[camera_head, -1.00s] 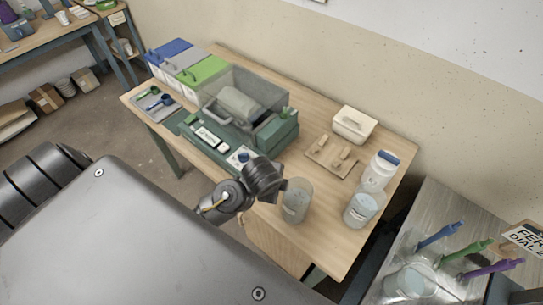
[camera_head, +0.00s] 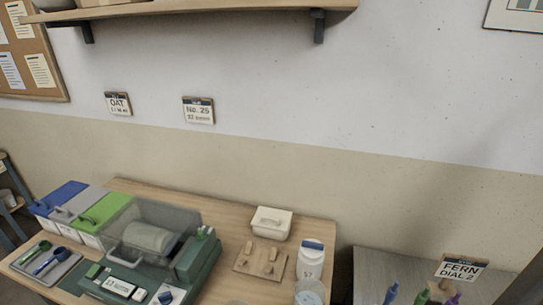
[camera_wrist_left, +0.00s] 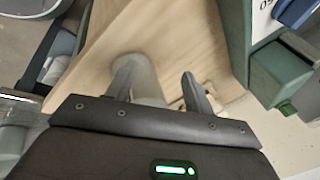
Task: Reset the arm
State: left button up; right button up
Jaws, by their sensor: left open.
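My left gripper (camera_wrist_left: 157,78) shows in the left wrist view with its two fingers apart. A pale translucent bucket (camera_wrist_left: 146,84) shows between and beyond the fingers, above the wooden table (camera_wrist_left: 190,35). I cannot tell whether the fingers touch it. Neither arm shows in the head view now. My right gripper is in no view.
The wooden table (camera_head: 215,201) holds a green machine (camera_head: 195,258), blue, grey and green lidded bins (camera_head: 103,209), a white lidded box (camera_head: 271,222), a wooden pegboard (camera_head: 247,268) and a blue-capped jar (camera_head: 308,263). A metal bench (camera_head: 400,262) stands right, past a gap.

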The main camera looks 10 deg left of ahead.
pick_arm(q)
jog(key=s+a+n+g, duration=0.1)
jog(key=s+a+n, duration=0.2)
jog(key=s+n, duration=0.9)
notch_tip(320, 180, down, 28)
jog(key=s+r+m+g+b, duration=0.1)
jog(key=s+m+b, duration=0.1)
jog(key=s+b, duration=0.1)
jog(key=s+a+f+g+b, duration=0.1)
jog(key=s+a+f+b, duration=0.2)
jog(key=s+f, duration=1.3)
notch_tip(320, 180, down, 4)
jog(key=shift+s+g, duration=0.3)
jog(key=shift+c, duration=0.3)
